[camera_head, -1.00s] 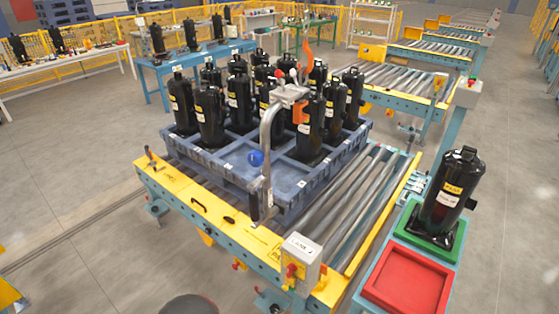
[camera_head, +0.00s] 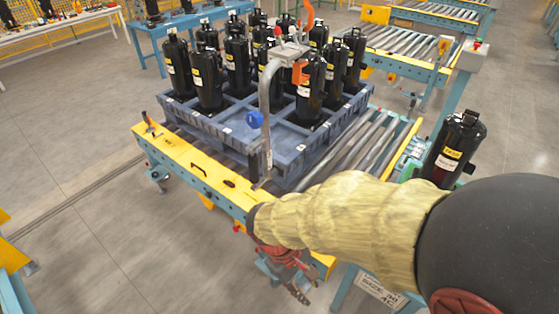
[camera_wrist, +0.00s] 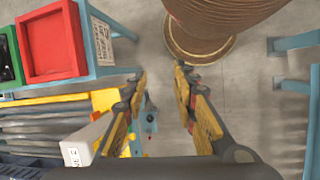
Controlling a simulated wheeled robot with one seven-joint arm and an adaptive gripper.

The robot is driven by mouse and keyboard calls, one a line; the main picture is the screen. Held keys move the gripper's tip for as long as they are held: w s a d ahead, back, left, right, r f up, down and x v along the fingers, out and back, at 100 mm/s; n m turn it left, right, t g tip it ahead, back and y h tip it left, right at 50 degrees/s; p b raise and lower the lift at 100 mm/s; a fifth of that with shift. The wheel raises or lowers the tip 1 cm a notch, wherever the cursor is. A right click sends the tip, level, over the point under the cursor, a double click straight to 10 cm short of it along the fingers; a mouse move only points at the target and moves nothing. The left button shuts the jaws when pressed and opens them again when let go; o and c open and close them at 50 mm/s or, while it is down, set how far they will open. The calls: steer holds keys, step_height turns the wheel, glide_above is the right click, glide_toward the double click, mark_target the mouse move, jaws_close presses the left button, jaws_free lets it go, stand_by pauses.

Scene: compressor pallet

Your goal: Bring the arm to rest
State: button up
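My arm (camera_head: 345,215) reaches in from the lower right of the head view, with a yellowish sleeve. My gripper (camera_head: 295,280) hangs at its end, pointing down in front of the conveyor's near corner. In the wrist view my gripper (camera_wrist: 160,78) has its two yellow-and-black fingers spread wide apart. Nothing is between them but a view of the floor and a small teal part beyond. The arm hides the red tray and part of the near conveyor end in the head view.
Black compressors stand in a blue pallet (camera_head: 215,128) on the roller conveyor (camera_head: 190,170), with a bent metal hook tool (camera_head: 264,110) there. One compressor (camera_head: 456,148) stands at right. The wrist view shows a red tray (camera_wrist: 52,45).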

steer(key=s+d+r+m+t+y, duration=0.1)
steer(key=d+r+m+t+y, duration=0.1)
steer(key=d+r, duration=0.4)
steer(key=s+d+r+m+t+y+b, duration=0.1)
steer(key=d+r+m+t, duration=0.4)
steer(key=r, duration=0.8)
steer(key=shift+d+r+m+y, duration=0.35)
steer(key=shift+d+m+y, duration=0.2)
steer(key=shift+m, duration=0.45)
